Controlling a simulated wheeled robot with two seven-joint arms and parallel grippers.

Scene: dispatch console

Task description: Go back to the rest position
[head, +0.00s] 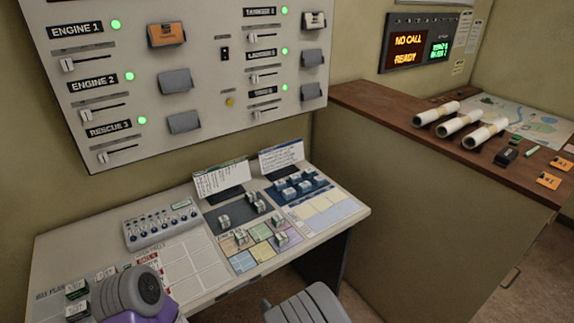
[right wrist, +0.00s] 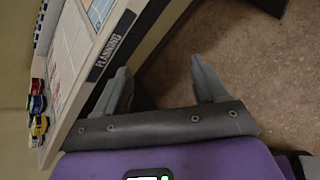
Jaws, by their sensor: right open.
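My right gripper (right wrist: 160,72) shows in the right wrist view. Its two grey fingers are apart with nothing between them. It is beside the edge of a desk or board marked PLANNING (right wrist: 108,58), with brown floor beyond the fingers. In the head view, grey ribbed parts of my arms show at the bottom left and bottom centre, one with a purple section. No fingers can be made out there, and my left gripper is not seen.
The white console desk (head: 352,212) carries cards, small blocks and a switch box (head: 160,224). An upright panel (head: 215,95) with green lights stands behind it. A brown counter (head: 385,108) with rolled papers (head: 460,124) is at right.

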